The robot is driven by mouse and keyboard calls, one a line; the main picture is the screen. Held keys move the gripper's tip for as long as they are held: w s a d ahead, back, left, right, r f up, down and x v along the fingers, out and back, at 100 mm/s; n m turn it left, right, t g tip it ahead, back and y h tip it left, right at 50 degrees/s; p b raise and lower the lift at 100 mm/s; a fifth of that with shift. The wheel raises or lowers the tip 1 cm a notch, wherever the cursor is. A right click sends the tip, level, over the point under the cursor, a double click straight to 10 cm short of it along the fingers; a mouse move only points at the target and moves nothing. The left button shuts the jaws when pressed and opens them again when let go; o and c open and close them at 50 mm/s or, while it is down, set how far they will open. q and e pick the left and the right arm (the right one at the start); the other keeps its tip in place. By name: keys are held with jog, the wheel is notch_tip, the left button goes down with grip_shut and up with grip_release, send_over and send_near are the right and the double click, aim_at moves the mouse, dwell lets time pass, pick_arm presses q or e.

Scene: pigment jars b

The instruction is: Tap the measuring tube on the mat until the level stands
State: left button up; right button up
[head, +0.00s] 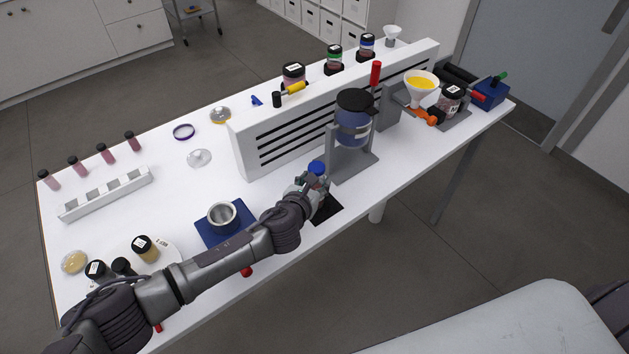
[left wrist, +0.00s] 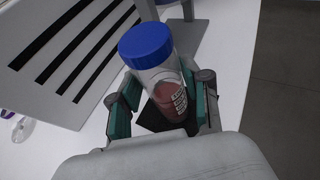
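The measuring tube (left wrist: 166,88) is a clear tube with a blue cap, white label and reddish powder inside. In the left wrist view it stands between the teal-padded fingers of my left gripper (left wrist: 163,108), which look closed on its sides. In the head view its blue cap (head: 317,167) shows above my left gripper (head: 312,185). The black mat (head: 329,211) lies just below and right of the gripper, partly covered by it; it also shows in the left wrist view (left wrist: 151,117). The tube's base is hidden, so contact with the mat cannot be told. My right gripper is out of view.
A grey stand with a blue jar (head: 354,128) rises close behind the tube. A white slotted panel (head: 285,146) stands to its left and behind. A blue pad with a metal cup (head: 222,215) lies left of my forearm. A white rack (head: 105,193) is farther left.

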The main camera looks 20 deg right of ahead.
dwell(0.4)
pick_arm(q)
jog(key=shift+f+b, duration=0.45)
jog(key=shift+f, duration=0.2)
jog(key=shift+c, duration=0.2)
grip_shut()
jog(key=shift+r+p, duration=0.65)
jog(key=shift+p, duration=0.15)
jog(key=shift+o, duration=0.2)
grip_release()
